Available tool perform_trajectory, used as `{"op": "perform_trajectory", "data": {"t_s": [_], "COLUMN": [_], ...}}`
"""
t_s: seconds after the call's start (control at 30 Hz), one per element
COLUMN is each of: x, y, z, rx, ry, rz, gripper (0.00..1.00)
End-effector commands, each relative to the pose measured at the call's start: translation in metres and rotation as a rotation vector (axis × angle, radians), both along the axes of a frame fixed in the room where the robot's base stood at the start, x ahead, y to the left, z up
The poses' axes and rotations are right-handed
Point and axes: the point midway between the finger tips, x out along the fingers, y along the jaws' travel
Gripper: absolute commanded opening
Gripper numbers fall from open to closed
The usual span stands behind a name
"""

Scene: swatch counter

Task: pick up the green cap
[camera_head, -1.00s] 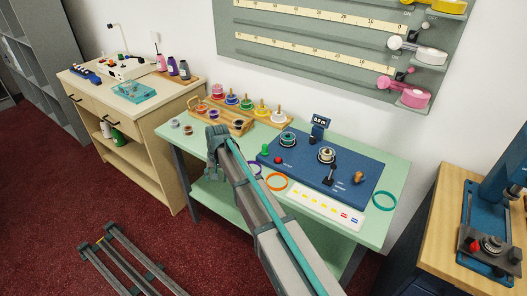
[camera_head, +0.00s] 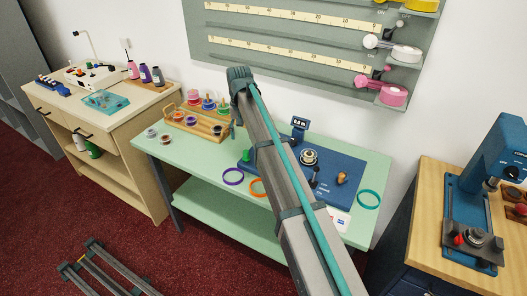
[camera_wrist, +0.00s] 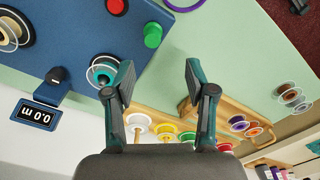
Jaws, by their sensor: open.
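The green cap (camera_wrist: 152,35) is a round green piece at the edge of the blue panel (camera_wrist: 70,50) in the wrist view, beside a red button (camera_wrist: 116,5). In the head view it shows small (camera_head: 246,156) at the panel's left end, close to my arm. My gripper (camera_wrist: 158,76) is open, with nothing between its fingers. In the wrist view the cap is in line with the gap between the fingertips, a little beyond them and apart from them. In the head view my arm hides part of the panel.
A wooden rack of coloured spools (camera_head: 205,127) stands left of the panel. A teal-and-white spool (camera_wrist: 103,72) sits near one finger in the wrist view. Purple (camera_head: 232,176) and orange rings lie on the pale green counter (camera_head: 195,160). A ruled wall board (camera_head: 285,50) is behind.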

Motion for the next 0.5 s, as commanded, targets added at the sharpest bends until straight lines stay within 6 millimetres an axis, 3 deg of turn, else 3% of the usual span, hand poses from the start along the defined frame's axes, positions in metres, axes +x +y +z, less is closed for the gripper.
{"op": "perform_trajectory", "data": {"t_s": [0.17,0.5], "x": [-0.001,-0.001], "y": [-0.003,-0.003], "z": [-0.001,-0.045], "rx": [-0.011,-0.009], "ry": [0.007,0.006], "rz": [0.005,0.004], "gripper": [0.55,0.55]}}
